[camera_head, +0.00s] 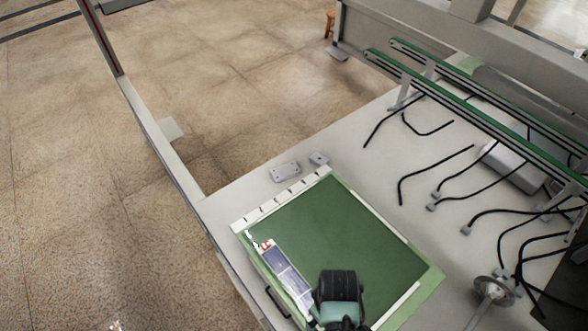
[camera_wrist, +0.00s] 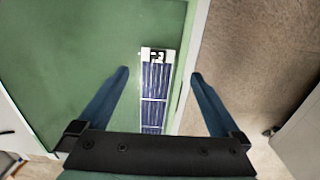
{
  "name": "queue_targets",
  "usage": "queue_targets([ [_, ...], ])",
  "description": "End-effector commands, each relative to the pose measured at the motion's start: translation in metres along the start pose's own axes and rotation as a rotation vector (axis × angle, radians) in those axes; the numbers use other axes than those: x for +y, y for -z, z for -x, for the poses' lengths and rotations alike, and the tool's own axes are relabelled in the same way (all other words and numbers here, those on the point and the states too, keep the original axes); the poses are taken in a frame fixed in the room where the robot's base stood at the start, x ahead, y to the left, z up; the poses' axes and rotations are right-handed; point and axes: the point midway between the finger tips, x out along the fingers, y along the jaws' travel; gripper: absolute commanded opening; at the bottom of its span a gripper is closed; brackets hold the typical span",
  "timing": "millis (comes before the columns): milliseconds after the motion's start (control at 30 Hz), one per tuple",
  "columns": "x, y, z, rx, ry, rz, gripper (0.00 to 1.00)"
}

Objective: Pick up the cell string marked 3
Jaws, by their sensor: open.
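The cell string (camera_head: 284,272) is a narrow strip of dark blue cells with a white end, lying along the left side of a green mat (camera_head: 345,226). Its end bears a red and white tag in the head view. In the wrist view the string (camera_wrist: 154,98) runs lengthwise between my fingers, and a dark mark on its white end looks like a 3, though it is small. My gripper (camera_wrist: 160,75) is open, with one blue finger on each side of the string and a gap on both sides. My arm hides the string's near end in the head view.
The mat has a pale marked border on a light grey table (camera_head: 232,207). Two small grey blocks (camera_head: 285,172) sit behind it. Black curved hoses (camera_head: 420,180) and green-topped rails (camera_head: 450,105) stand to the right. The mat's middle is bare.

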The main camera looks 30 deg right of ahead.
Motion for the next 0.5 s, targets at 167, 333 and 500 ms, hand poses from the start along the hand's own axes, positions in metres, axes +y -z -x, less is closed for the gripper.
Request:
queue_targets([
  [167,0.002,-0.004,-0.018,-0.002,0.001,-0.003,1.0],
  [333,0.004,-0.005,-0.042,-0.001,0.0,0.0,1.0],
  [500,0.004,-0.005,-0.051,0.002,-0.002,-0.001,1.0],
])
